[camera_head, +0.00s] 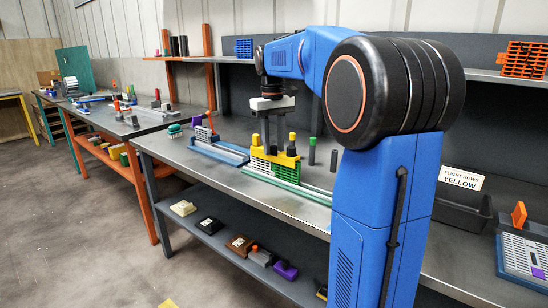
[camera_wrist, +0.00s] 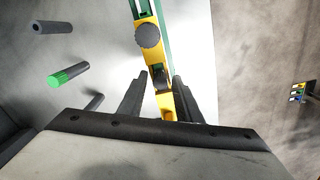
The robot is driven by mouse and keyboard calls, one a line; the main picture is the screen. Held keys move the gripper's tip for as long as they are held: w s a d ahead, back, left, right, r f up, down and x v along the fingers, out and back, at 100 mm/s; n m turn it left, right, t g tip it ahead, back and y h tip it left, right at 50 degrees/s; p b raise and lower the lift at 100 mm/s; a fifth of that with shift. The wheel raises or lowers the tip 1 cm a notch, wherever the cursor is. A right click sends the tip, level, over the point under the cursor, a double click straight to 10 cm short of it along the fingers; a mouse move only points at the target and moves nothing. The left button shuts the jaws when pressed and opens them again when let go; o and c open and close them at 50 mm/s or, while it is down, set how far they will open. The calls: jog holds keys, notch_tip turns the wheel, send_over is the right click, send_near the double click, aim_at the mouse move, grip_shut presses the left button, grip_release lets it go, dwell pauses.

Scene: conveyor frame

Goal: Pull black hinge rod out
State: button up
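My gripper (camera_head: 267,146) points down over the yellow conveyor module (camera_head: 272,156) on the bench. In the wrist view my gripper (camera_wrist: 160,77) has its two dark fingers apart, straddling the yellow bar (camera_wrist: 167,102) of this module. A small dark piece (camera_wrist: 161,80) shows on the bar between the fingers, with gaps at its sides; I cannot tell whether it is the hinge rod's end. A round dark knob (camera_wrist: 148,35) stands on the bar farther up. A loose dark rod (camera_head: 333,160) and a green-topped rod (camera_head: 312,151) stand to the right.
A blue-edged grey module (camera_head: 217,146) lies left of the yellow one, and a green rail (camera_head: 287,184) runs along its front. A dark bin (camera_head: 463,210) labelled yellow is at the right. My arm hides part of the bench.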

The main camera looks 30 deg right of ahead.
grip_shut()
jog(key=shift+r, duration=0.45)
notch_tip(320, 180, up, 11)
jog(key=shift+w, duration=0.15)
dwell(1.5)
